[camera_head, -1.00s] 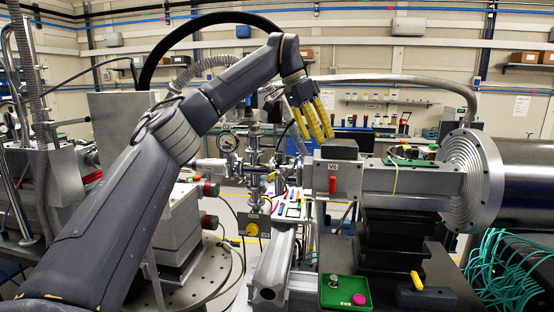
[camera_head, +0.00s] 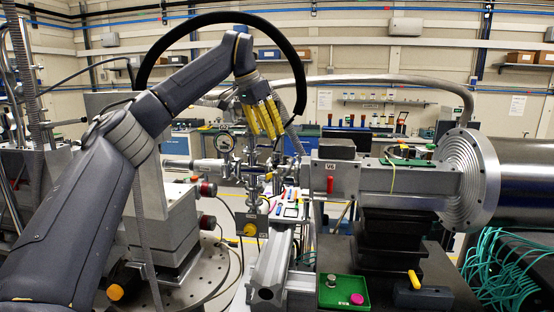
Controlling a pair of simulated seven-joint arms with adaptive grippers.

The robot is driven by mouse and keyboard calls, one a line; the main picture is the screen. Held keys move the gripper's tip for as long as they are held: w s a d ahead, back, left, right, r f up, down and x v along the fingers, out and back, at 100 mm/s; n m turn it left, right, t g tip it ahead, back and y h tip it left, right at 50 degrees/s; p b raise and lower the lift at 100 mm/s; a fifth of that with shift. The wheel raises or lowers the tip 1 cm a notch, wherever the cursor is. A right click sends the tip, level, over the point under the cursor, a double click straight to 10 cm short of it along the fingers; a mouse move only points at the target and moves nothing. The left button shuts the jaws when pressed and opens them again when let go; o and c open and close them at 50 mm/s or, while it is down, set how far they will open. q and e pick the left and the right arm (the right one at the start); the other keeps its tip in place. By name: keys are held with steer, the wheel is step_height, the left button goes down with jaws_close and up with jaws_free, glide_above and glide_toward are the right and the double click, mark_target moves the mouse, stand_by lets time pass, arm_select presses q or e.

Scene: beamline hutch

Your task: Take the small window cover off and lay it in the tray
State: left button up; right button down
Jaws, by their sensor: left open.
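My left gripper (camera_head: 265,136) has yellow fingers. It is open and empty, pointing down above the metal fittings of the beam pipe (camera_head: 254,180), left of the grey block marked V6 (camera_head: 337,174). A small green tray (camera_head: 330,301) lies on the dark bench at the bottom. A magenta disc (camera_head: 357,298) and a small metal knob-like piece (camera_head: 331,281) sit in it. I cannot make out for certain which part is the small window cover. My right gripper is not in view.
A large metal flange (camera_head: 474,180) stands at right. A yellow-handled tool (camera_head: 415,280) lies right of the tray. A pressure gauge (camera_head: 225,142) is left of my gripper.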

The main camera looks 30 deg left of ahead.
mark_target(276, 152)
arm_select(q)
steer(key=shift+x, duration=4.55)
steer(key=shift+w+r, duration=0.1)
steer(key=shift+c, duration=0.5)
jaws_close()
